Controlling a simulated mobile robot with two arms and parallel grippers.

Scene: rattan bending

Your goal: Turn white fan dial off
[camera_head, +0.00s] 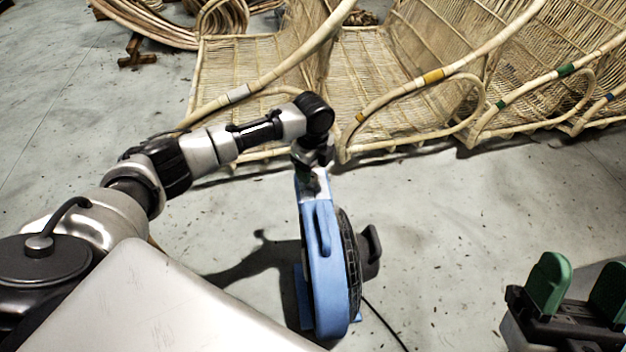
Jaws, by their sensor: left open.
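A blue drum-shaped fan (326,275) stands on the floor, seen nearly edge-on, with a dark grille on its right side. No white fan shows. A dark part (370,250) sticks out to the right of the grille; I cannot tell whether it is a dial. My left arm reaches in from the left and bends down over the fan. My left gripper (313,180) is at the fan's top edge, its fingers small and partly hidden; contact is unclear. My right gripper (578,289), with two green fingers spread apart, is at the lower right, empty and away from the fan.
Woven rattan chair frames (430,85) stand in a row behind the fan. Rattan coils (215,18) lie at the upper left near a small wooden stand (136,52). A black cable (384,323) runs from the fan. The concrete floor (470,205) right of the fan is clear.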

